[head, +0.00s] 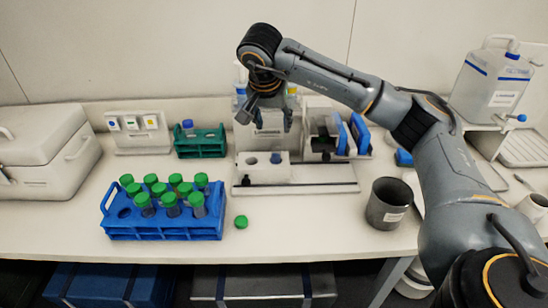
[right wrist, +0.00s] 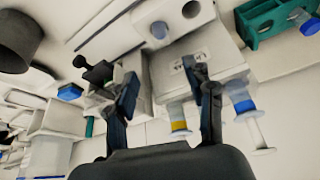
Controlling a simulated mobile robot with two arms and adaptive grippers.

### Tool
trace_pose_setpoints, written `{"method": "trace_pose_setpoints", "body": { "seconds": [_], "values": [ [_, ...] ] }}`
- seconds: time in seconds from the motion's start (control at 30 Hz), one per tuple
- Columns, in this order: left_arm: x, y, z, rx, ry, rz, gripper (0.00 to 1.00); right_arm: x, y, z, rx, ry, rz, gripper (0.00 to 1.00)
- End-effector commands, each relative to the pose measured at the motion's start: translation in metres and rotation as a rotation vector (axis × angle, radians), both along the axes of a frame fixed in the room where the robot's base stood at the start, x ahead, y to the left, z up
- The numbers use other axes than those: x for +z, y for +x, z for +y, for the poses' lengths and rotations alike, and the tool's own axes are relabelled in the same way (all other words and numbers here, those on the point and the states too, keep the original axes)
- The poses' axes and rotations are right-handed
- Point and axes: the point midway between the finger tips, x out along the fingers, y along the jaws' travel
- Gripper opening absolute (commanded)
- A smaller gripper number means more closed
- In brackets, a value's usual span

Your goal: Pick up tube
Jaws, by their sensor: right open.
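Several green-capped tubes (head: 171,199) stand upright in a blue rack (head: 165,232) at the front left of the bench in the head view. A single tube with a bluish cap (head: 188,127) stands in a green rack (head: 201,148) further back; it also shows in the right wrist view (right wrist: 303,20). A small bluish round top (head: 276,158) shows in a white block (head: 252,169). My right gripper (head: 266,120) is open and empty above the white block, pointing down, apart from all tubes. My left gripper is out of view.
A loose green cap (head: 241,222) lies right of the blue rack. A Luminometer-like labelled device (head: 268,128) stands behind my right gripper. A dark grey beaker (head: 388,204) stands at right.

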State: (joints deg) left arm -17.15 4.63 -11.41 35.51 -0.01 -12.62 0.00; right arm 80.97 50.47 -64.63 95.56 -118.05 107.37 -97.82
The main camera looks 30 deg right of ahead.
Motion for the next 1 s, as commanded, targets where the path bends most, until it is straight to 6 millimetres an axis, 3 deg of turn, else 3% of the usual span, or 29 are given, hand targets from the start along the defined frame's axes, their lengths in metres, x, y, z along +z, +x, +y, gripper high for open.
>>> {"method": "trace_pose_setpoints", "body": {
  "seconds": [0.3,0.5,0.7,0.8,1.0],
  "values": [
    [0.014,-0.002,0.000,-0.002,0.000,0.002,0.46,-0.055,0.015,-0.015,0.000,0.004,0.003,0.53],
    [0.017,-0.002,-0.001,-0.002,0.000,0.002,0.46,-0.068,0.020,-0.019,0.002,0.005,0.002,0.53],
    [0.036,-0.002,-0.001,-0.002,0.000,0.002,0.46,-0.090,0.029,-0.028,0.000,0.004,0.005,0.53],
    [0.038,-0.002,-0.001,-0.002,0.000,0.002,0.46,-0.104,0.033,-0.031,0.002,0.005,0.005,0.53],
    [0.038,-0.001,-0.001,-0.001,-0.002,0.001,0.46,-0.114,0.036,-0.033,0.003,0.004,0.000,0.53]
  ]
}}
